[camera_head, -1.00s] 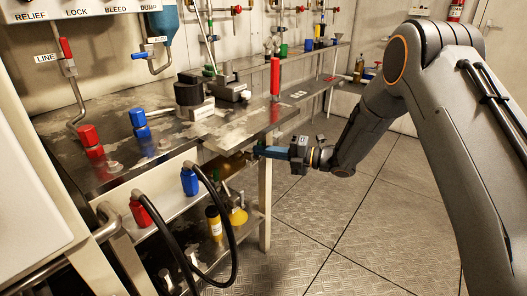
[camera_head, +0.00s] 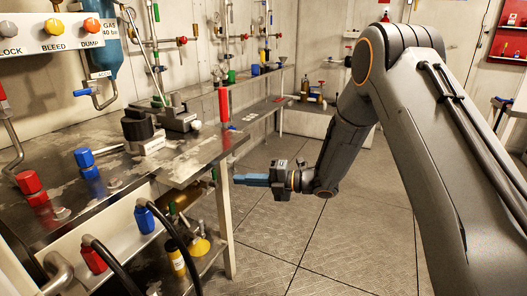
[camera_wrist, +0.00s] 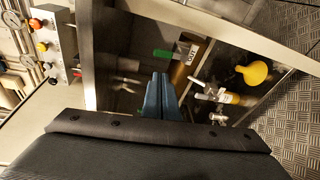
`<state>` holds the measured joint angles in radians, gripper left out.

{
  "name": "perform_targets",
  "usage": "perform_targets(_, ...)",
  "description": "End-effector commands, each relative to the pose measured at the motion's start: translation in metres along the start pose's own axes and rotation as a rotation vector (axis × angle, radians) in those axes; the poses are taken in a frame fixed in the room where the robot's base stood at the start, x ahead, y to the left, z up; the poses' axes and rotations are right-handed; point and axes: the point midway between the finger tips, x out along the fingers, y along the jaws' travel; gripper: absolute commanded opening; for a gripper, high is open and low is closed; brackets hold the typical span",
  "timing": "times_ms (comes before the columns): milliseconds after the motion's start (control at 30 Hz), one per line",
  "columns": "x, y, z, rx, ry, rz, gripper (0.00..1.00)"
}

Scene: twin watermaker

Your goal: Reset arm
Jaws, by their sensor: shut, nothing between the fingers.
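My arm reaches in from the right in the head view. My gripper (camera_head: 240,179) points left, beside the front right corner of the steel workbench (camera_head: 62,232), with a bench leg just to its left. Its blue fingers lie together with nothing between them. In the wrist view the blue fingers of my gripper (camera_wrist: 160,78) are side by side and shut, above the bench's lower shelf area. I cannot tell the exact gap between fingertips and bench.
Red (camera_head: 33,187) and blue (camera_head: 87,164) fittings and a red cylinder (camera_head: 223,104) stand on the bench. A yellow funnel (camera_head: 199,247) and a yellow bottle (camera_head: 176,259) are on the lower shelf. Black hoses loop at the front. The floor (camera_head: 330,235) under my arm is clear.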

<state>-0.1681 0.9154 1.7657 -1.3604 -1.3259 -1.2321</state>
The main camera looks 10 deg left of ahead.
Motion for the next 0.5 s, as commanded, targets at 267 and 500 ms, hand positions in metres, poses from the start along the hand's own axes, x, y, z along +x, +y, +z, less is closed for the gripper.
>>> perform_targets(267, -0.041, 0.043, 0.066, 0.321, -0.458, -0.244, 0.00)
perform_targets(500, -0.126, 0.064, 0.062, 0.736, -0.891, -0.353, 0.00)
